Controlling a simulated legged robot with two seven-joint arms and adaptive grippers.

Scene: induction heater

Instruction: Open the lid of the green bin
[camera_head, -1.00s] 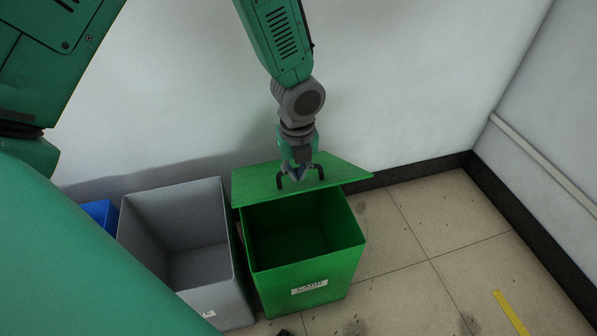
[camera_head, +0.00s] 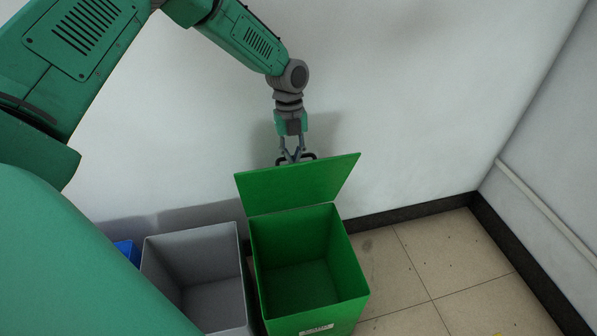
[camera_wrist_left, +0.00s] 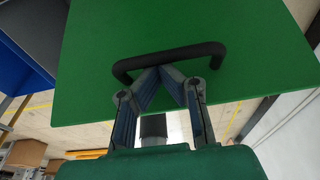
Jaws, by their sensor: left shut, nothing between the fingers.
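The green bin (camera_head: 318,321) stands against the wall, its inside in view. Its lid (camera_head: 297,184) is raised at the back and leans up toward the wall, clear of the opening. My left gripper (camera_head: 294,158) is at the lid's upper edge. In the left wrist view the black lid handle (camera_wrist_left: 170,59) arches over the tips of my left gripper (camera_wrist_left: 172,72). The fingertips meet with nothing between them, close by or against the handle. Whether they touch it I cannot tell. My right gripper is not in view.
A grey open bin (camera_head: 196,243) stands just left of the green one, with a blue bin (camera_head: 128,252) beyond it. The white wall is close behind. Tiled floor (camera_head: 445,262) lies free to the right.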

